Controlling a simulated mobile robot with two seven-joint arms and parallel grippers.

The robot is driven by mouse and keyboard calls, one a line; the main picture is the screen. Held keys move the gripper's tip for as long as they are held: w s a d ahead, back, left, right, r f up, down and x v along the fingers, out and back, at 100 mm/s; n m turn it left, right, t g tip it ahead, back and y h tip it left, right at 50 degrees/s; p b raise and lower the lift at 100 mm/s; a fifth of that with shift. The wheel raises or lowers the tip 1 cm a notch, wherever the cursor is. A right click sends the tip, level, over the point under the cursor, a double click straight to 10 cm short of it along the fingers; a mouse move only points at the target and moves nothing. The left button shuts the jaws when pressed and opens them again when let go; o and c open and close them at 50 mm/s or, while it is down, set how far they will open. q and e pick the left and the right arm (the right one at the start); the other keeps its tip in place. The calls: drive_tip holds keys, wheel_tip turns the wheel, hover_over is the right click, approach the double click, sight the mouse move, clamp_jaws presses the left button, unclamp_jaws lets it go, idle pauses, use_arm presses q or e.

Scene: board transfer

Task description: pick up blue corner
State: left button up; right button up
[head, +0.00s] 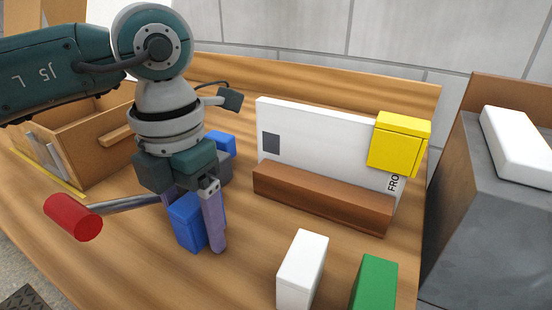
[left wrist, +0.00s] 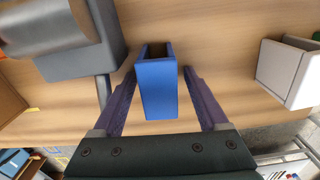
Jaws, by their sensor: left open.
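The blue corner (head: 187,222) stands on the wooden table below my left gripper (head: 196,228). In the left wrist view the blue corner (left wrist: 157,92) is a blue piece with a recess at its far end, lying between the two purple fingers. My left gripper (left wrist: 160,80) is open, with a finger on each side of it and a visible gap to each. A second blue piece (head: 221,142) shows behind the gripper in the head view, partly hidden. My right gripper is not in view.
A red-headed tool (head: 73,217) lies left of the gripper. A white board (head: 310,135) with a yellow block (head: 398,145) stands in a brown base (head: 320,197). White (head: 301,270) and green (head: 374,284) blocks stand in front. A wooden box (head: 95,150) is at left.

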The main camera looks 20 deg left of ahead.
use_arm(q)
clamp_jaws()
idle(0.5)
drive_tip(key=shift+r, duration=0.15)
